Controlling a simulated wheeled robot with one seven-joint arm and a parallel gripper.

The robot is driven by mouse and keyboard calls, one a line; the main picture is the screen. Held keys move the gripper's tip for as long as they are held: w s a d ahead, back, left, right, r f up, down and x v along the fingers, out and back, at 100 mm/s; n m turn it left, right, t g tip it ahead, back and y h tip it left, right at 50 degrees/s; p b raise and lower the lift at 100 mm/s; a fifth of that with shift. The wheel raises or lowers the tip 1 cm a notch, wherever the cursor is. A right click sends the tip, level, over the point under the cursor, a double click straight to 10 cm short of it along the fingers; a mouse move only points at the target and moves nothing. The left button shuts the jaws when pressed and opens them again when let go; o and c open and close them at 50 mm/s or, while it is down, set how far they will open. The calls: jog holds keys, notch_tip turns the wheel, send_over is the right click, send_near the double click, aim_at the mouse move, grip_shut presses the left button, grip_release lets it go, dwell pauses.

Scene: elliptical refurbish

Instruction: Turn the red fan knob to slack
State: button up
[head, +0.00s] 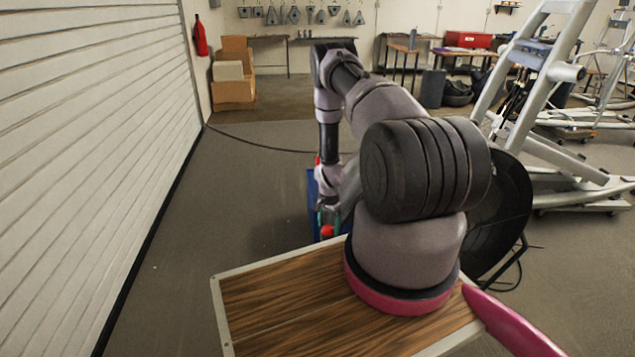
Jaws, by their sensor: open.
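A black round fan (512,205) stands on the floor to the right of my arm, and my arm hides much of it. I cannot make out its red knob for certain. A small red part (327,231) shows just below my gripper (328,213), left of my arm's base; I cannot tell whether it is the knob. My gripper is small in the picture and partly hidden by my arm. It is open, and I see nothing held in it. I cannot tell whether it touches the red part.
A blue object (314,205) stands behind my gripper. A white roller door (90,150) lines the left side. Large grey exercise-machine frames (535,110) stand at the right. Cardboard boxes (233,92) are stacked at the back left. The floor at left centre is clear.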

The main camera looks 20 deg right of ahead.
jog(key=m, duration=0.3)
jog(key=shift+s+m, duration=0.1)
jog(key=shift+m, duration=0.2)
jog(key=m, duration=1)
jog(key=shift+m, duration=0.4)
notch_tip(320, 180, up, 12)
jog(key=f, duration=0.1)
notch_tip(320, 180, up, 20)
jog(key=n+t+y, duration=0.1)
jog(key=n+t, duration=0.1)
jog(key=n, duration=0.2)
send_over(328, 228)
jog(key=w+a, duration=0.4)
jog(key=a, duration=0.2)
jog(key=shift+r+n, duration=0.4)
jog(key=shift+r, duration=0.2)
jog(key=shift+d+f, duration=0.1)
jog(key=shift+f, duration=0.05)
